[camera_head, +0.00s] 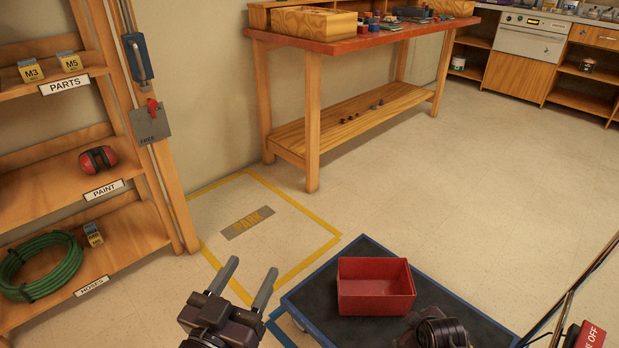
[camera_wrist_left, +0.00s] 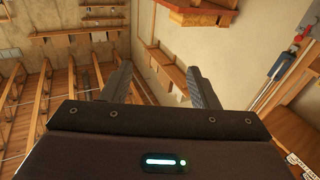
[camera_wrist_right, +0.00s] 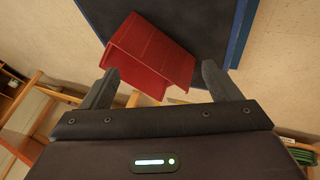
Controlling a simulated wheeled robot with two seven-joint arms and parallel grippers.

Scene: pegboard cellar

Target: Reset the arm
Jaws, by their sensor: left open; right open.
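My left gripper (camera_head: 246,284) is open and empty at the lower middle of the head view, above the floor to the left of the cart. Its two fingers also show in the left wrist view (camera_wrist_left: 160,85), apart with nothing between them. In the head view only a dark part of my right arm shows at the bottom, over the cart's near part; its fingers are hidden there. In the right wrist view my right gripper (camera_wrist_right: 160,85) is open, with a red bin (camera_wrist_right: 155,58) beyond its fingers. I cannot tell how far the bin is from them.
The red bin (camera_head: 376,297) sits on a dark cart (camera_head: 322,298) with a blue edge. A workbench (camera_head: 350,43) stands at the back. Shelves (camera_head: 95,187) with a green hose (camera_head: 42,268) are at left. The floor at right (camera_head: 480,190) is clear.

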